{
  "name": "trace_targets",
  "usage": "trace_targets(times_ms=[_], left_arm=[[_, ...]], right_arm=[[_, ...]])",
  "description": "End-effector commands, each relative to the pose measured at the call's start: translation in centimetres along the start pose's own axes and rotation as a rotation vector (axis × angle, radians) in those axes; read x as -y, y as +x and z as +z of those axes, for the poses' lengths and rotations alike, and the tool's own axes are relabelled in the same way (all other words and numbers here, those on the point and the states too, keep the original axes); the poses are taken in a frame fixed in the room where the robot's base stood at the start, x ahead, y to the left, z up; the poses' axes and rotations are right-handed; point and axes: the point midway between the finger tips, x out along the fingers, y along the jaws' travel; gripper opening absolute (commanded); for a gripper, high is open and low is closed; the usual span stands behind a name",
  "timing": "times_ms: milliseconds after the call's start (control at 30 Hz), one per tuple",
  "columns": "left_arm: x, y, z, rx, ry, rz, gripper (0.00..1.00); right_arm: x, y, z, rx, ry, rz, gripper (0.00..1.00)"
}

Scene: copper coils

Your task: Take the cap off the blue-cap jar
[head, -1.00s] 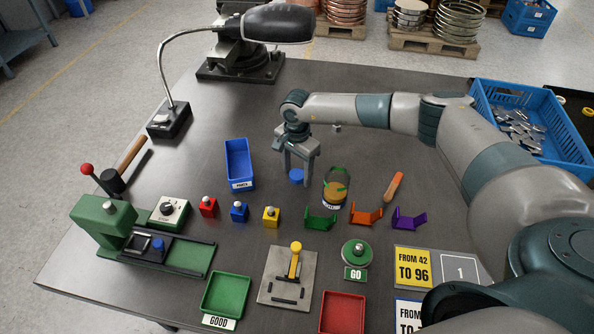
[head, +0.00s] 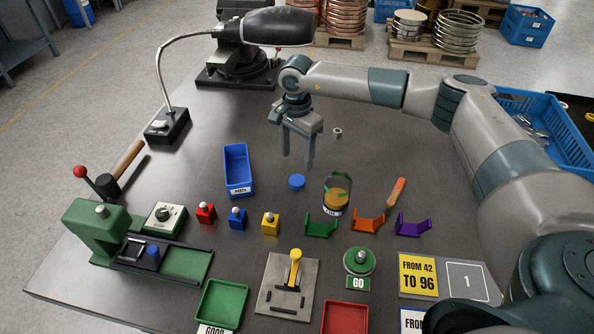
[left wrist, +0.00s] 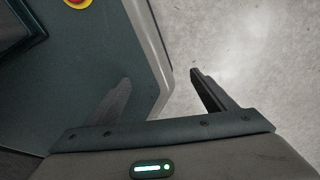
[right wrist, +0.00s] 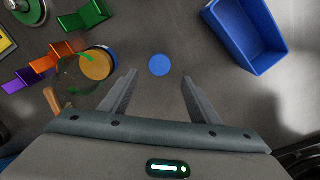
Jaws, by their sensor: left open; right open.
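The jar (head: 337,193) stands upright on the table, clear-walled with amber contents and green marks near its rim; no cap shows on it. The blue cap (head: 297,181) lies flat on the table to the left of the jar, apart from it. My right gripper (head: 298,166) is open and empty above the table, just behind the cap. In the right wrist view the cap (right wrist: 160,65) lies beyond the gap between the open fingers, and the jar (right wrist: 97,64) is to its left. My left gripper (left wrist: 160,85) is open and empty, away from the table objects.
A blue parts bin (head: 238,168) stands left of the cap. Green, orange (head: 369,220) and purple holders stand in front of and right of the jar. An orange-handled tool (head: 397,191) lies to the right. A small metal nut (head: 337,132) lies behind.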

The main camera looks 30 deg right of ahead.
Motion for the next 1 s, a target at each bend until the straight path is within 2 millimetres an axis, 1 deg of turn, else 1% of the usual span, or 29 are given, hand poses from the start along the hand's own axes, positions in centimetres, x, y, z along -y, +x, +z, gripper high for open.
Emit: trace_targets(times_ms=[33,67,167,200,300,400,533,800,1000], left_arm=[[0.0,0.7,-0.2,-0.005,0.000,0.000,0.77],[0.0,0.7,-0.2,-0.006,0.000,0.000,0.77],[-0.1,0.7,-1.5,-0.039,0.000,0.001,0.77],[-0.2,0.7,-2.3,-0.056,0.001,0.002,0.77],[-0.4,0.6,-3.9,-0.086,0.002,0.004,0.77],[-0.6,0.6,-4.6,-0.099,0.003,0.006,0.77],[-0.7,0.5,-4.5,-0.098,0.003,0.007,0.77],[-0.8,0.6,-3.7,-0.088,0.003,0.008,0.77],[-0.8,0.6,-3.6,-0.086,0.002,0.008,0.77]], right_arm=[[0.1,-0.6,-0.1,-0.002,0.000,-0.004,0.56],[0.0,-1.0,-0.1,-0.002,0.000,-0.002,0.56],[0.0,-1.9,0.0,0.000,0.000,-0.001,0.56],[0.0,-2.2,0.0,0.000,0.000,-0.001,0.56],[0.0,-2.7,-0.1,-0.001,0.001,-0.001,0.56],[0.0,-3.0,-0.1,-0.001,0.001,0.000,0.56],[0.0,-3.0,0.0,-0.001,0.001,0.000,0.56],[0.0,-3.0,0.0,-0.001,0.001,0.000,0.56],[0.0,-3.0,0.0,-0.001,0.000,0.000,0.56]])
